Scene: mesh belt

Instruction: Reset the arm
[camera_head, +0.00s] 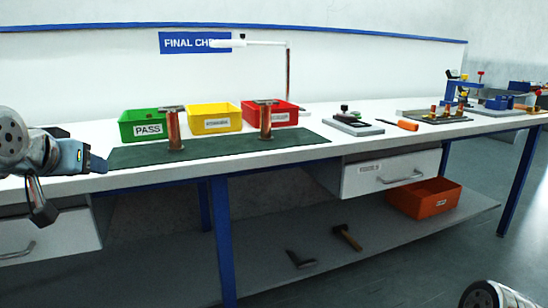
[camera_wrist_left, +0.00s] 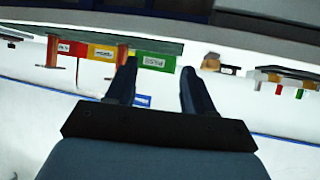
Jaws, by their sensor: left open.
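My left gripper (camera_head: 95,162) is at the left edge of the head view, in front of the workbench's near edge. In the left wrist view its two dark fingers (camera_wrist_left: 158,80) stand apart with nothing between them. That view shows the bench upside down. My right arm (camera_head: 490,296) shows only as a rounded grey link at the bottom right of the head view. Its gripper is out of the frame.
The white bench (camera_head: 350,150) carries a green mat (camera_head: 215,150) with two copper-coloured posts. Green (camera_head: 140,122), yellow (camera_head: 205,125) and red (camera_head: 288,115) bins stand behind. A screwdriver (camera_head: 402,124) lies farther right. An orange bin (camera_head: 425,203) and a hammer (camera_head: 347,238) are on the lower shelf.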

